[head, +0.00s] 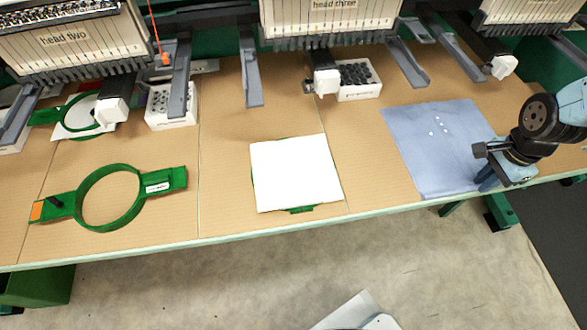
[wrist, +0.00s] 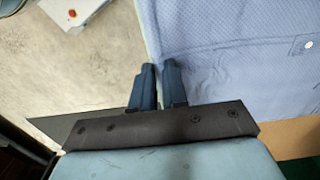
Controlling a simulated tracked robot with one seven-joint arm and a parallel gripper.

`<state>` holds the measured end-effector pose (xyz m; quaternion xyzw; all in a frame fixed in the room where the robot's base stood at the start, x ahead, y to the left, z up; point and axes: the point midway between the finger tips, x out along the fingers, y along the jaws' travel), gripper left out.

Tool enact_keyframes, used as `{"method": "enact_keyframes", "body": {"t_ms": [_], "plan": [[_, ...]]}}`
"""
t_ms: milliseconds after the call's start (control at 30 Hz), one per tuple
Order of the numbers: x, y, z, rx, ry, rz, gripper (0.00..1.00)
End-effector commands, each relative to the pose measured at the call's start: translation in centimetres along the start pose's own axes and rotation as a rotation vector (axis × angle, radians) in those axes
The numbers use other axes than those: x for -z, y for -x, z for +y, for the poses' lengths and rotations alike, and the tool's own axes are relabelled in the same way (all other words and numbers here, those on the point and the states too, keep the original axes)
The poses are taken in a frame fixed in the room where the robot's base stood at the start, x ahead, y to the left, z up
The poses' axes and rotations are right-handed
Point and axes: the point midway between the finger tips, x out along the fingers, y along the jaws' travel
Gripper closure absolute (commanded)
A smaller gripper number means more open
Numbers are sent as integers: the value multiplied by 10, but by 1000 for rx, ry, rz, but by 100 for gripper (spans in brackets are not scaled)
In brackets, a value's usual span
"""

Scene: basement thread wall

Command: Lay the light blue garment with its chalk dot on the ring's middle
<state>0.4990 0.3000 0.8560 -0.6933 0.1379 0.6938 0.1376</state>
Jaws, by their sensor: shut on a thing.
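The light blue garment (head: 440,160) lies flat on the table at the right in the head view, its near edge along the table's front edge. A few small white marks show on its upper middle; I cannot tell which is the chalk dot. My gripper (head: 488,183) is at the garment's near right corner. In the wrist view my gripper (wrist: 158,72) is shut on the edge of the garment (wrist: 220,55). An empty green ring (head: 138,205) with side arms lies flat on the table at the left.
A white sheet (head: 295,172) covers a green frame in the middle of the table. Sewing heads, grey arms and white bobbin boxes (head: 358,92) line the back. Bare table lies between ring, sheet and garment.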

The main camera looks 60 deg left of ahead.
Motion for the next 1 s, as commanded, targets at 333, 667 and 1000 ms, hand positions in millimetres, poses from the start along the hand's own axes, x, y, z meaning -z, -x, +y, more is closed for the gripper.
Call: {"method": "enact_keyframes", "body": {"t_ms": [333, 667, 1000], "plan": [[0, 21, 0, 2, 0, 1, 100], [0, 42, -1, 2, -1, 1, 100], [0, 50, 0, 1, 1, 1, 100]]}}
